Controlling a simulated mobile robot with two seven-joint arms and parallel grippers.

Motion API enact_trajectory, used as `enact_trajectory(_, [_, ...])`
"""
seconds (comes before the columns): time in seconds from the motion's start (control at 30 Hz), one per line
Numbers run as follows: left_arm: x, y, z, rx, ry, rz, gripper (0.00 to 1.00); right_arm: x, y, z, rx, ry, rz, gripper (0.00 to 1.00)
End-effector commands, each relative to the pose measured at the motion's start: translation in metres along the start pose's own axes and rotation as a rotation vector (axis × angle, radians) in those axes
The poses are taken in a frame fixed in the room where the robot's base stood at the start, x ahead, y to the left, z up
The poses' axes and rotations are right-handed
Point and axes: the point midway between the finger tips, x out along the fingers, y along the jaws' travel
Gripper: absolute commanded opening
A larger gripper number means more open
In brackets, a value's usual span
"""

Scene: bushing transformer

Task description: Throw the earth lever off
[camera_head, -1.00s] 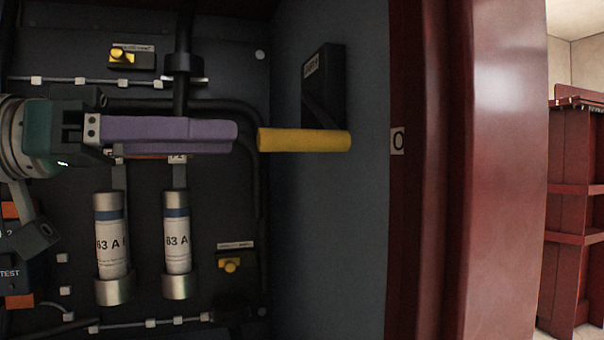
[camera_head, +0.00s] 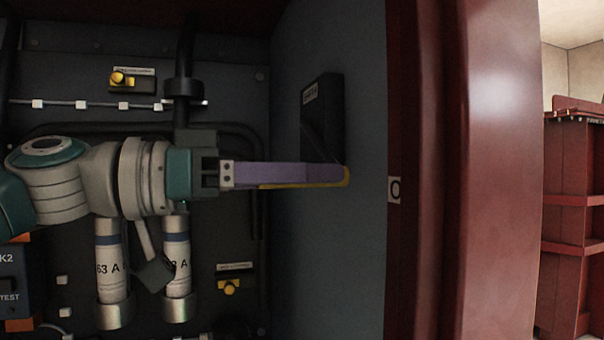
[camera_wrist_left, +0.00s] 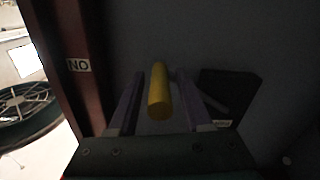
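The earth lever has a yellow handle (camera_head: 347,178) and a black housing (camera_head: 323,112) on the cabinet's grey side wall. In the head view my left gripper (camera_head: 335,174) hides most of the handle, leaving its end and a thin lower edge. In the left wrist view the yellow handle (camera_wrist_left: 159,92) lies between the two purple fingers of my left gripper (camera_wrist_left: 162,98). Gaps show on both sides of it, so the fingers are open around it. The black housing (camera_wrist_left: 232,92) is right of the fingers there. My right gripper is not in view.
Two white 63 A fuses (camera_head: 110,262) stand on the back panel below my left arm. Small yellow knobs (camera_head: 118,78) sit above and below. The dark red cabinet frame (camera_head: 425,150) bounds the right side. Free air lies in front of the grey side wall.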

Motion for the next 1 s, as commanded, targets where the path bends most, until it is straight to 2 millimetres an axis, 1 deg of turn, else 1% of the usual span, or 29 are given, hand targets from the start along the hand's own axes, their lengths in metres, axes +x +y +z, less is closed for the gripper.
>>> enact_trajectory(0.03, [-0.0002,0.0,0.0001,0.0,0.0,0.0,0.42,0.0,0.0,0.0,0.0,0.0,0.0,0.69])
enact_trajectory(0.07, [-0.0002,0.0,0.0001,0.0,0.0,0.0,0.39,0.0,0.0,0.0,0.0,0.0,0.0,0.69])
enact_trajectory(0.4, [-0.0004,0.0,0.0001,0.0,0.0,0.0,0.01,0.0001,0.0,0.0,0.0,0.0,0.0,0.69])
enact_trajectory(1.0, [-0.0004,0.0,0.0001,0.0,0.0,0.0,0.0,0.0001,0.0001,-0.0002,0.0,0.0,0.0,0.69])
